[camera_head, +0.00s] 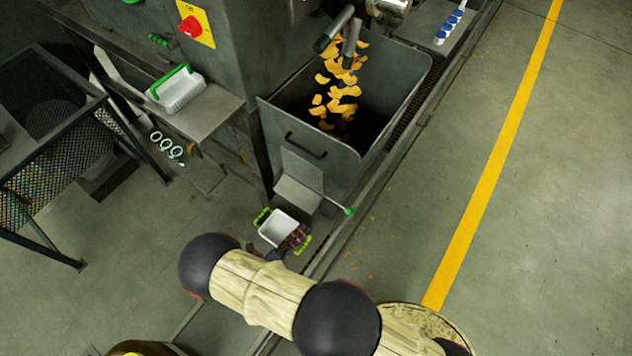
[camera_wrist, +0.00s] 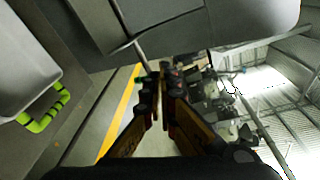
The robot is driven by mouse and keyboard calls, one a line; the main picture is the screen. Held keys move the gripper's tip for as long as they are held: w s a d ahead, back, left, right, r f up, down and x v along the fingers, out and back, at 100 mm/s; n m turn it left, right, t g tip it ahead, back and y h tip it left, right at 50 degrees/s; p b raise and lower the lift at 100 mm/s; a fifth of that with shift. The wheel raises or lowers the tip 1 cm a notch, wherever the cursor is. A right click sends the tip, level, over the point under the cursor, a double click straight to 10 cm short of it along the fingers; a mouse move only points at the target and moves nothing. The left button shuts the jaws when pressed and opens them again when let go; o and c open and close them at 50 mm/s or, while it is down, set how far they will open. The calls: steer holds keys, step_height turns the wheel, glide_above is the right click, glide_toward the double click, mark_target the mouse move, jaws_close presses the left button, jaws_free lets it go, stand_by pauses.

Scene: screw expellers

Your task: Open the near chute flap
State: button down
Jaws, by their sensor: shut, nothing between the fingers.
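A grey metal chute (camera_head: 302,170) with a plate across its mouth, which looks like the near flap (camera_head: 297,195), sits low on the front of the bin. A thin rod with a green tip (camera_head: 348,211) sticks out to the right beside it. My gripper (camera_head: 298,240) is just below the chute, over the right side of a white tub (camera_head: 278,228) with green handles. In the wrist view my gripper (camera_wrist: 165,80) is shut and empty, its fingertips close beneath a grey metal surface (camera_wrist: 195,22). Whether they touch it I cannot tell.
Orange flakes (camera_head: 340,92) fall into the bin (camera_head: 350,172). A mesh-sided guard (camera_head: 70,150) stands far left. Open floor with a yellow line (camera_head: 490,165) lies at right.

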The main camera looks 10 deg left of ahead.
steer(key=a+r+n, duration=0.1)
steer(key=w+a+r+n+t+y, duration=0.1)
steer(key=n, duration=0.1)
steer(key=w+a+r+n+t, duration=0.1)
steer(key=a+n, duration=0.1)
steer(key=shift+w, duration=0.15)
steer(key=b, duration=0.3)
glide_toward(321, 182)
steer(key=x, duration=0.5)
steer(key=shift+w+d, duration=0.1)
steer(key=shift+x, duration=0.8)
steer(key=shift+w+r+p, duration=0.1)
steer(key=shift+r+p, duration=0.1)
steer(key=shift+p, duration=0.15)
steer(key=shift+r, duration=0.1)
steer(key=shift+w+d+g+p, duration=0.1)
steer(key=shift+w+g+p, duration=0.05)
steer(key=shift+g+p, duration=0.2)
